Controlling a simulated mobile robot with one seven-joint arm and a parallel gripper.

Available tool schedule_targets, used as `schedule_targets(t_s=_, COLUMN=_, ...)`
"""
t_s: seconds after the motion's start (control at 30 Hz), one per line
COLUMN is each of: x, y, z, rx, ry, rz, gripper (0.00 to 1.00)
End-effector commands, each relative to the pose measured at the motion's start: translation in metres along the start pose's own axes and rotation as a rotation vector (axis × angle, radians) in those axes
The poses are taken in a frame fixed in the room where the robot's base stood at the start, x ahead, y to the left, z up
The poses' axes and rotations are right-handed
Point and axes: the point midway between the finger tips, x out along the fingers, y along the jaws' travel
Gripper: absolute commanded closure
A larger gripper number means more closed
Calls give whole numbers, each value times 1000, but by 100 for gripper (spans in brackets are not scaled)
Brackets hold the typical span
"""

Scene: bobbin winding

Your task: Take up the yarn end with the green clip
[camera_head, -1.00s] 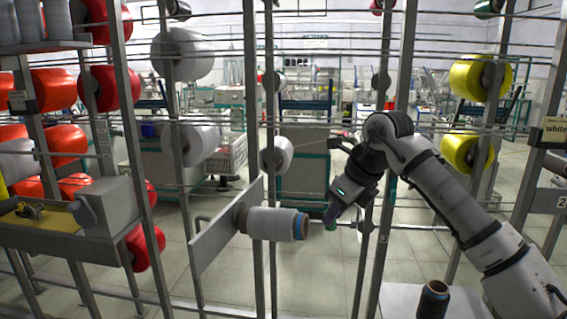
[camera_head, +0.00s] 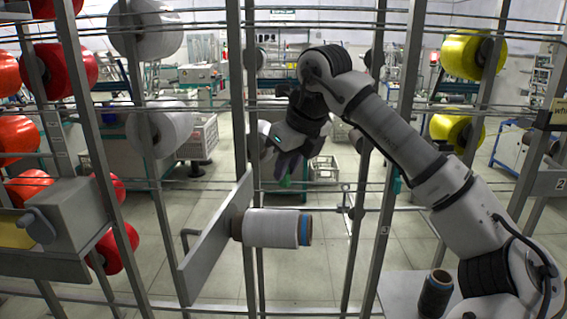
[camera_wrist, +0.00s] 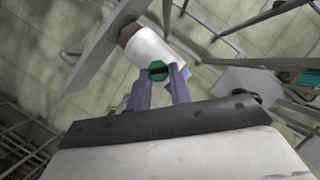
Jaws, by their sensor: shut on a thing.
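The green clip (camera_head: 286,182) is at the tip of my gripper (camera_head: 288,174), in the air above and behind the white yarn bobbin (camera_head: 268,228). In the wrist view the clip (camera_wrist: 158,71) sits between the two purple fingers of my gripper (camera_wrist: 159,80), which are shut on it. The white bobbin (camera_wrist: 150,50) shows beyond the clip there, with a blue edge at one end. The bobbin lies sideways on a holder plate (camera_head: 212,242). I cannot make out the yarn end at the clip.
Upright metal posts (camera_head: 405,130) and several horizontal bars stand across the view around my arm. Red spools (camera_head: 58,70) and grey spools are at left, yellow spools (camera_head: 475,55) at right.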

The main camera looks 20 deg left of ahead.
Motion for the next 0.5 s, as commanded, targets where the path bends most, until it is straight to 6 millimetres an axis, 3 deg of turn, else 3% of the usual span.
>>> schedule_targets(t_s=0.5, x=40, y=0, z=-22, rx=-1, ry=-1, rz=1, gripper=98)
